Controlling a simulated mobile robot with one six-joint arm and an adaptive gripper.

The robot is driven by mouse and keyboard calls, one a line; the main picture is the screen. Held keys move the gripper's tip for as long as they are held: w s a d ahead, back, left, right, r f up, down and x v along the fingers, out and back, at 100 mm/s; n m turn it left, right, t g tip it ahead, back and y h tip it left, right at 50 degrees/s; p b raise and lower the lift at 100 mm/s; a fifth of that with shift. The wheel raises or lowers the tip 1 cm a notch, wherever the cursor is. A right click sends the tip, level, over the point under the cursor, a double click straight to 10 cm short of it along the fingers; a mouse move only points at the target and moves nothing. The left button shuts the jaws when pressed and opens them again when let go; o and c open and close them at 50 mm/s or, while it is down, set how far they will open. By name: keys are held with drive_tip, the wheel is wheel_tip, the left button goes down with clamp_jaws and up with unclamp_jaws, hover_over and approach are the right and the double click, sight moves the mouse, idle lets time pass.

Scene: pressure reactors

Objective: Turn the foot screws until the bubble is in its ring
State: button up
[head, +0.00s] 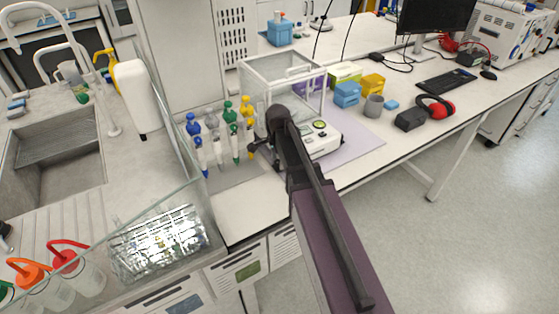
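The balance (326,142) stands on the bench in the head view, a white base with a small greenish display. Its clear glass draft shield (262,68) rises behind the base. My arm reaches up from the bottom of the picture and covers the left front of the balance. My gripper (257,150) is small and dark at the arm's end, by the balance's front left corner. I cannot tell whether it touches anything or how its fingers stand.
A pipette stand with several coloured pipettes (230,125) is close on the left of my gripper. A lilac mat (360,140) lies right of the balance. Blue and yellow boxes, a grey mug (373,106) and red ear muffs (437,106) are farther right. A glass panel (172,180) stands front left.

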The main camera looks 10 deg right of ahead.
clamp_jaws()
drive_tip(key=shift+n, duration=0.7)
drive_tip(key=shift+o, duration=1.7)
unclamp_jaws()
